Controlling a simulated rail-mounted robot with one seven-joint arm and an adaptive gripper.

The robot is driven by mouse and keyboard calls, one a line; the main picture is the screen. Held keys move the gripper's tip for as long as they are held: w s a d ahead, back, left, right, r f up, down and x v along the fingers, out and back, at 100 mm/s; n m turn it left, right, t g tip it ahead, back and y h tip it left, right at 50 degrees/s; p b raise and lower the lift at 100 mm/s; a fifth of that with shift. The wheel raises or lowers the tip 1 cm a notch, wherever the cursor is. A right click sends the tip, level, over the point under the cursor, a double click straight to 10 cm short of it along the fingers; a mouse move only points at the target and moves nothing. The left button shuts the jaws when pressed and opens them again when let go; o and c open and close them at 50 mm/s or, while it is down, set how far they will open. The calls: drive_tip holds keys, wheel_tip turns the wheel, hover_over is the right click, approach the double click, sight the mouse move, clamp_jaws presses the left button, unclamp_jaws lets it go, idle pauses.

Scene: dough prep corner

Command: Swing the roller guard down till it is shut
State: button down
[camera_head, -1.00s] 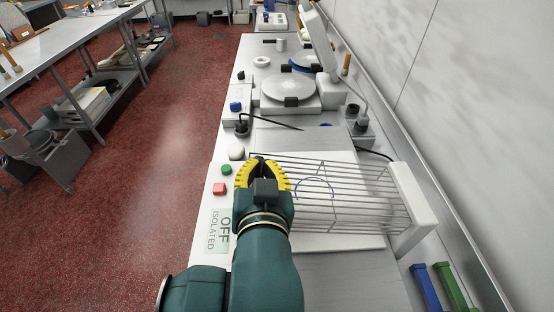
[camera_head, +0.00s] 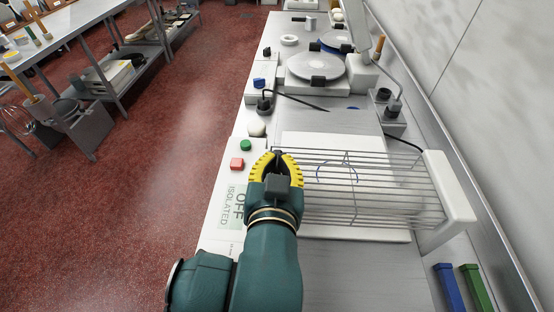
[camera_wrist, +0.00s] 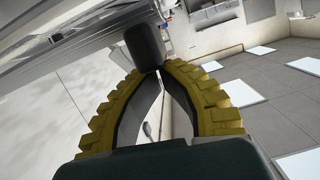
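The roller guard (camera_head: 345,190) is a frame of thin metal bars in the head view. It spans from a white end block (camera_head: 449,192) on the right to my gripper (camera_head: 278,155) at its left edge. It lies over a pale board on the machine. My gripper's yellow-ribbed fingers close in around the guard's left end. In the wrist view, a dark rounded knob (camera_wrist: 145,45), apparently the guard's handle, sits at the nearly closed fingertips (camera_wrist: 150,73). The exact contact is partly hidden. How far the guard stands above the machine is hard to judge.
A green button (camera_head: 246,145), a red button (camera_head: 237,163) and an "OFF ISOLATED" label (camera_head: 234,203) lie left of my gripper. A scale-like device with a round plate (camera_head: 316,66) stands farther back. Blue (camera_head: 447,287) and green (camera_head: 477,287) handles are at lower right, near the wall.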

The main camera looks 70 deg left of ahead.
wheel_tip(320, 180, up, 4)
drive_tip(key=p, duration=0.4)
drive_tip(key=shift+r, duration=0.2)
drive_tip(key=v, duration=1)
drive_tip(key=shift+f, duration=0.2)
drive_tip(key=shift+s, duration=0.1)
